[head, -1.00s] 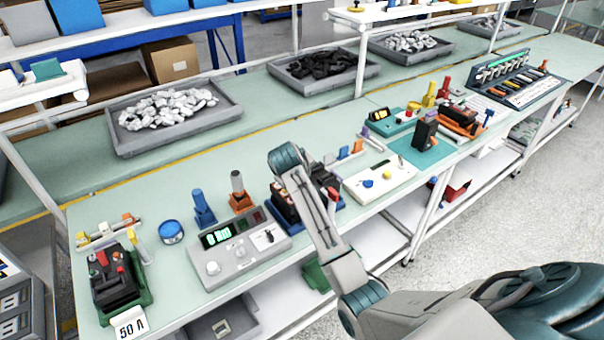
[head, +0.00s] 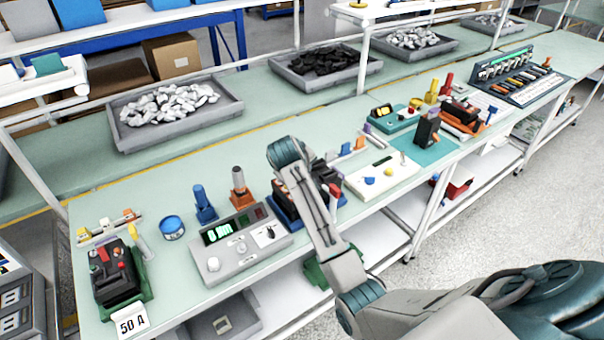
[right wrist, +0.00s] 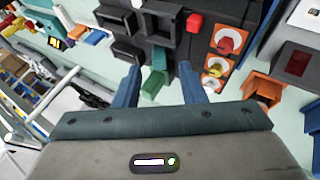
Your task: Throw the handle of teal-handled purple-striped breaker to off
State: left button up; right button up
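In the right wrist view a dark breaker (right wrist: 207,45) fills the upper middle, with a short teal-green handle (right wrist: 154,84) sticking out toward me. My right gripper (right wrist: 160,78) has its two blue fingers apart, one on each side of that handle, with gaps visible; contact cannot be told. I see no clear purple stripe on this breaker. In the head view the dark breaker on a blue base (head: 284,208) stands on the bench, partly covered by my right arm, which also hides my right gripper. My left gripper is not in view.
A grey test meter (head: 240,243) with a green display stands left of the arm. Another breaker in a green base (head: 117,277) is at the far left by a 50 A card (head: 131,321). A white box with knobs (head: 378,178) is to the right.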

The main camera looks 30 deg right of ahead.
jog(key=b+v, duration=0.2)
jog(key=v, duration=0.7)
jog(key=shift+s+f, duration=0.1)
jog(key=shift+f, duration=0.05)
dwell(0.4)
